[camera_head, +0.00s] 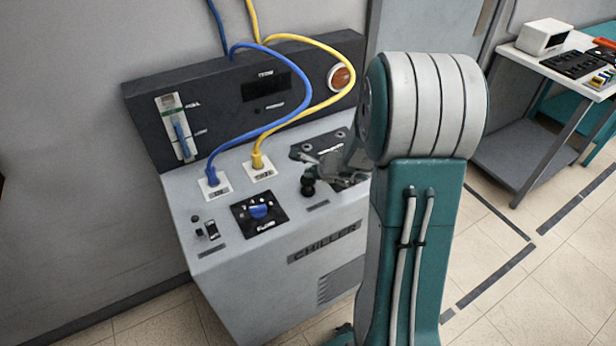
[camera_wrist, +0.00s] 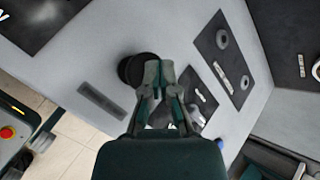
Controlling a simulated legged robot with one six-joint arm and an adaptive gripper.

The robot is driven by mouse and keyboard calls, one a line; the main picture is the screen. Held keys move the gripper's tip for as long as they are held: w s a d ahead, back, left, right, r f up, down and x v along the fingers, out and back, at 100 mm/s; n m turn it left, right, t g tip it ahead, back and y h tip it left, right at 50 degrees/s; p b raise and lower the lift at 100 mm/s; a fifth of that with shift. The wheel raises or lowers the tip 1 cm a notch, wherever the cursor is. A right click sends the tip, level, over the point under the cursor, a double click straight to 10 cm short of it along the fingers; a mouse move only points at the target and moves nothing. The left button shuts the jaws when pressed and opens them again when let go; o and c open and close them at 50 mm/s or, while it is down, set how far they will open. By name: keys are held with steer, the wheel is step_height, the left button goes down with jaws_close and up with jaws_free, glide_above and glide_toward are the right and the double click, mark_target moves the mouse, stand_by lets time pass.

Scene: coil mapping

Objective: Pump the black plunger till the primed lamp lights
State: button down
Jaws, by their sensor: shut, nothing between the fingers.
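The black plunger (camera_head: 308,187) stands on the sloped grey top of the chiller console, near its front edge. In the wrist view the plunger's round black knob (camera_wrist: 134,69) lies just left of my fingertips. My gripper (camera_wrist: 158,72) is shut and empty, its tips overlapping the knob's right edge in that view; I cannot tell whether they touch. In the head view my gripper (camera_head: 312,172) is right above and beside the plunger, partly hidden by my arm. A small dark spot, perhaps the primed lamp (camera_head: 257,111), sits beside an unreadable label on the back panel and looks unlit.
Blue (camera_head: 212,178) and yellow (camera_head: 258,160) hoses plug into the console left of the plunger. A blue knob (camera_head: 258,211) and small switch (camera_head: 211,230) sit nearer the front. A round orange lamp (camera_head: 341,78) is on the back panel. A side table (camera_head: 525,75) stands right.

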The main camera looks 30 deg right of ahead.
steer(key=shift+f, duration=1.25)
stand_by(1.1)
steer(key=shift+r, duration=2)
steer(key=shift+r, duration=2.5)
